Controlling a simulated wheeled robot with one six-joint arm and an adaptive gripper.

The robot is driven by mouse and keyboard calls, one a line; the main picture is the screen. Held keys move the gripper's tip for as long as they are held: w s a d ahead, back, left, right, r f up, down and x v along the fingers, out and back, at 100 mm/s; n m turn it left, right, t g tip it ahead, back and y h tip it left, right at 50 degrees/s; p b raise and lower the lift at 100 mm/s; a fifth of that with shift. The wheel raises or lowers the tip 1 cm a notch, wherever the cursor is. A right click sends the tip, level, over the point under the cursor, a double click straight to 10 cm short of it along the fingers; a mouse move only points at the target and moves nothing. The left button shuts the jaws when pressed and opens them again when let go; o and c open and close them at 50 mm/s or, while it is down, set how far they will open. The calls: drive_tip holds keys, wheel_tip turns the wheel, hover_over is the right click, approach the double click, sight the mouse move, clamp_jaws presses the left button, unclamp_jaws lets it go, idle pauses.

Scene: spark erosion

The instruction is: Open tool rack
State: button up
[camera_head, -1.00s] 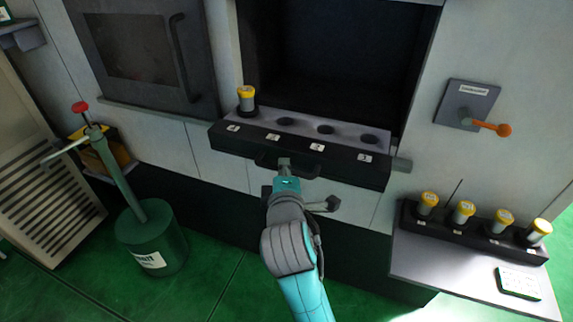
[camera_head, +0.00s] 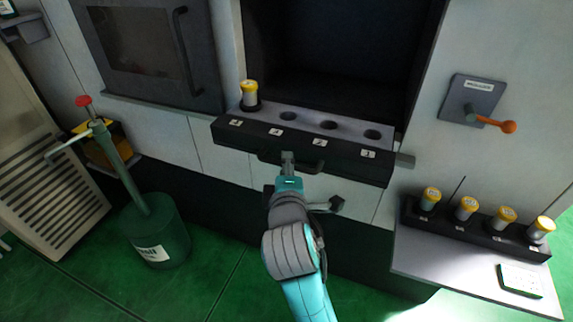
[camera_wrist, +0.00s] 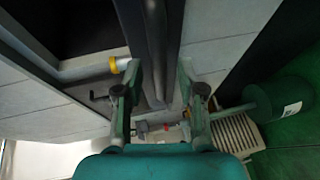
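The tool rack (camera_head: 300,148) is a dark drawer-like tray under a dark cavity, with a grey top holding several round holes and numbered white labels on its front. One yellow-capped tool (camera_head: 249,93) stands in its leftmost hole; it also shows in the wrist view (camera_wrist: 119,65). A dark bar handle (camera_head: 311,167) is on the rack's front and runs between my fingers in the wrist view (camera_wrist: 160,60). My gripper (camera_head: 288,157) is at this handle, and its fingers (camera_wrist: 161,80) stand apart on both sides of the bar. I see no clear contact.
A black holder (camera_head: 480,233) with several yellow-capped tools sits on a shelf at right. A lever with an orange knob (camera_head: 509,127) is on the wall. A green canister (camera_head: 155,235) with a pole stands at left, beside a slatted panel (camera_head: 48,190). Green floor is open in front.

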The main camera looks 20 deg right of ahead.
drive_tip(key=v, duration=0.6)
idle(0.4)
drive_tip(key=s+d+f+m+y, duration=0.2)
drive_tip(key=s+f, duration=0.6)
drive_tip(key=f, duration=0.1)
drive_tip(key=s+d+f+m+y, duration=0.2)
drive_tip(key=s+f, duration=0.6)
drive_tip(key=f, duration=0.1)
drive_tip(key=s+d+f+m, duration=0.1)
drive_tip(key=s+d+m, duration=0.2)
drive_tip(key=s+m, duration=0.7)
drive_tip(key=s, duration=1.2)
drive_tip(key=shift+s+g, duration=0.3)
drive_tip(key=shift+s, duration=0.1)
